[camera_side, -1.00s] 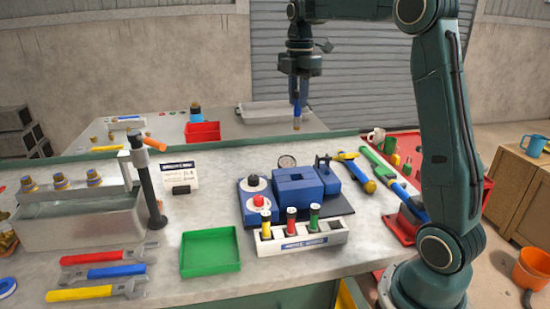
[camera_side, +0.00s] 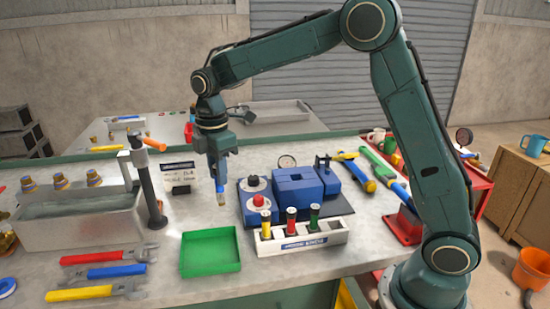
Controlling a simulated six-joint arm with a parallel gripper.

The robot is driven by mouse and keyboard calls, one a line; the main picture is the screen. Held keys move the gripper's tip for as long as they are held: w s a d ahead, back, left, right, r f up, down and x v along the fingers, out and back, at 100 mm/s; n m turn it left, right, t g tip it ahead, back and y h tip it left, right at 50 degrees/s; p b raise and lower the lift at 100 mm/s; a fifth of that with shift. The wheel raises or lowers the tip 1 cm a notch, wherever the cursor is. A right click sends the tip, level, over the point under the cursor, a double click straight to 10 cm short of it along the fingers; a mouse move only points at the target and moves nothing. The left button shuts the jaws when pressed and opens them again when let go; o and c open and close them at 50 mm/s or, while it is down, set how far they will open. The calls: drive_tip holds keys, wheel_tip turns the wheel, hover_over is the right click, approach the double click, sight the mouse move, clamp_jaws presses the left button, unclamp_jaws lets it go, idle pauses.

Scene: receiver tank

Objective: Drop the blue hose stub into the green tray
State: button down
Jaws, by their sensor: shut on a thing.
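My gripper (camera_side: 220,176) points down and is shut on the blue hose stub (camera_side: 221,190), a slim upright piece with a tan lower end. It hangs above the bench, in the picture just above the back right part of the green tray. The green tray (camera_side: 210,267) is a shallow square tray on the bench near its front edge, and it looks empty. The fingers hide the upper part of the stub.
A white rack (camera_side: 302,244) with red, green and yellow pieces stands right of the tray, before a blue fixture (camera_side: 307,187). Several wrenches (camera_side: 103,272) lie left. A dark post (camera_side: 152,200) stands behind left, near a white sign (camera_side: 176,175).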

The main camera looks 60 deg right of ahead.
drive_tip(key=a, duration=0.1)
drive_tip(key=a+f, duration=0.1)
drive_tip(key=a, duration=0.1)
drive_tip(key=a+f, duration=0.1)
drive_tip(key=shift+s+a+f, duration=0.1)
drive_tip(key=shift+s+a, duration=0.2)
drive_tip(key=shift+a, duration=0.05)
drive_tip(key=shift+f, duration=0.15)
drive_tip(key=shift+f, duration=2.85)
drive_tip(key=c, duration=1.1)
unclamp_jaws()
drive_tip(key=shift+c, duration=0.2)
drive_tip(key=shift+r, duration=0.1)
